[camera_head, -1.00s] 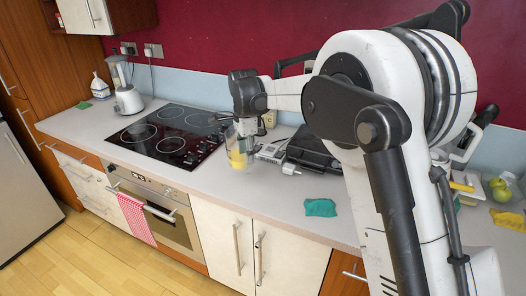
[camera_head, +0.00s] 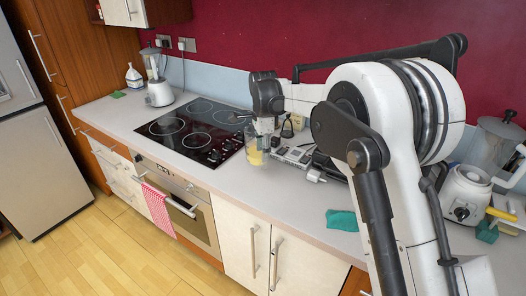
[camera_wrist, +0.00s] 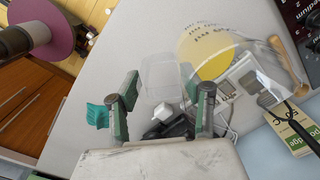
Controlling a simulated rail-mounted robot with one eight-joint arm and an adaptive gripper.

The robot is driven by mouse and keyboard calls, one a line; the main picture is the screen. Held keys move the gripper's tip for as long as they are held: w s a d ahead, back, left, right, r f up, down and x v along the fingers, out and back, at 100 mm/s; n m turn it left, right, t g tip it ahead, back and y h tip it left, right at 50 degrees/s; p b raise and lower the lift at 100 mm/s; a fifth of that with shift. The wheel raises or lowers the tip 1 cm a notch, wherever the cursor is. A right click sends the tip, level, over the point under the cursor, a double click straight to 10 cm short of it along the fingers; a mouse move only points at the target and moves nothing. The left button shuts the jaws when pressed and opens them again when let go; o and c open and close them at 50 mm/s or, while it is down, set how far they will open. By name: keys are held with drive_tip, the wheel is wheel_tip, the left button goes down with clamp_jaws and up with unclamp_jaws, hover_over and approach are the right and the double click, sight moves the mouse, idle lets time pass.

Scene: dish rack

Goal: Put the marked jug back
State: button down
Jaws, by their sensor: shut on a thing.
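A clear jug with yellow in it (camera_head: 254,156) shows in the head view at the hob's right edge, below my gripper (camera_head: 264,148). In the wrist view, a see-through jug (camera_wrist: 190,48) with a yellow round area and black lettering lies beyond my fingers. My gripper (camera_wrist: 164,96) is shut on clear material, seemingly part of this jug; a faint clear rounded outline shows between the spread fingers. The exact grip and whether the jug touches the counter cannot be told.
The black hob (camera_head: 196,130) lies left of the jug. A grey device (camera_head: 296,156) and dark items stand close on its right. A teal cloth (camera_head: 342,220) lies on the counter (camera_head: 285,195). Blenders stand at far left (camera_head: 158,92) and far right (camera_head: 465,195).

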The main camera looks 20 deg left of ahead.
drive_tip(key=shift+f+b, duration=1.45)
drive_tip(key=shift+f, duration=1.05)
drive_tip(key=shift+f+b, duration=0.6)
drive_tip(key=shift+f, duration=0.3)
drive_tip(key=c, duration=0.9)
unclamp_jaws()
wheel_tip(320, 180, up, 12)
drive_tip(key=shift+d, duration=0.1)
drive_tip(key=shift+c, duration=0.5)
